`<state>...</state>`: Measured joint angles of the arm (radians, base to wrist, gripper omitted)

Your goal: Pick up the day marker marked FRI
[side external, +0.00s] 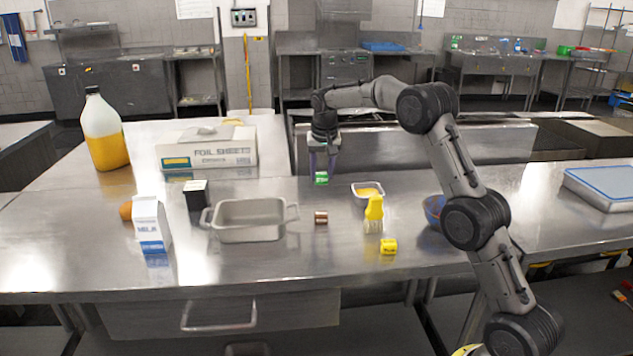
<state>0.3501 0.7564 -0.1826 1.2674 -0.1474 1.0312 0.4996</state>
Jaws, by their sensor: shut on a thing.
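My gripper (322,169) points down over the back middle of the steel table, shut on a small green marker (321,179) with a pale label. The lettering on it is too small to read. Whether the green marker still touches the table is hard to tell. A brown marker (320,217) lies to the right of the grey pan, and a yellow marker (388,247) with dark print lies nearer the front. Their lettering cannot be read either.
A grey two-handled pan (249,233), a milk carton (151,226) and a black box (196,195) stand left. A foil sheets box (208,150) is behind. A small tray (358,187), yellow-handled brush (374,212) and blue bowl (433,209) stand right.

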